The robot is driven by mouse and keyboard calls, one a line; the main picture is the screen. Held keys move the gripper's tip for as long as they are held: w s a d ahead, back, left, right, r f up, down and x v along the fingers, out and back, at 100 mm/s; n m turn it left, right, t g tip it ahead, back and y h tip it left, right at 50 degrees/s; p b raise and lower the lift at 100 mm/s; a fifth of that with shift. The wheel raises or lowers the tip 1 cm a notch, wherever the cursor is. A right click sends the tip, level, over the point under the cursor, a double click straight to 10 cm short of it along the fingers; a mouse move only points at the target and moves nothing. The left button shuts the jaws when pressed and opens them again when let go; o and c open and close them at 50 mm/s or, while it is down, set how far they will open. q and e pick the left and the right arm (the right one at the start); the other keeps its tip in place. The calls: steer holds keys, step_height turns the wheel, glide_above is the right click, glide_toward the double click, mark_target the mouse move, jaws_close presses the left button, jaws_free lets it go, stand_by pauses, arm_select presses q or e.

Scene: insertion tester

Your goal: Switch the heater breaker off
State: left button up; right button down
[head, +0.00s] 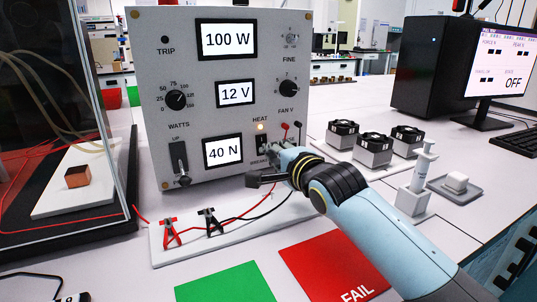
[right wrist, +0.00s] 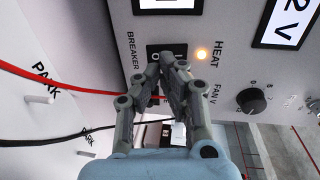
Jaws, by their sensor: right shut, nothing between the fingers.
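The heater breaker (right wrist: 153,48) is a small dark rocker switch on the grey panel, between the labels BREAKER and HEAT, in the right wrist view. In the head view my right gripper (head: 270,165) hides most of the breaker. My left gripper is not in view.
The tester panel (head: 215,100) has knobs, a slider and displays reading 100 W, 12 V and 40 N. Red and black leads (head: 255,205) run below my gripper to clips on a white board. Several fans (head: 373,150) stand to the right. A clear-walled enclosure (head: 70,110) stands left.

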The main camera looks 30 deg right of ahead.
mark_target(262, 145)
steer(key=shift+w+f, duration=0.2)
steer(key=shift+w, duration=0.9)
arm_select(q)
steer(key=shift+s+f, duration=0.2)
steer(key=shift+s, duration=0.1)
arm_select(e)
steer(key=b, duration=0.1)
steer(key=f+t+b, duration=0.1)
steer(key=b, duration=0.1)
steer(key=shift+w+d, duration=0.1)
steer(key=shift+w, duration=0.1)
steer(key=shift+b, duration=0.5)
arm_select(q)
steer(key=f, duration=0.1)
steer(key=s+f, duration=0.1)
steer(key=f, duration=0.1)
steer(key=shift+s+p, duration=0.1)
steer(key=shift+p, duration=0.25)
arm_select(e)
steer(key=shift+w+r, duration=0.15)
steer(key=shift+r, duration=0.2)
steer(key=shift+f, duration=0.1)
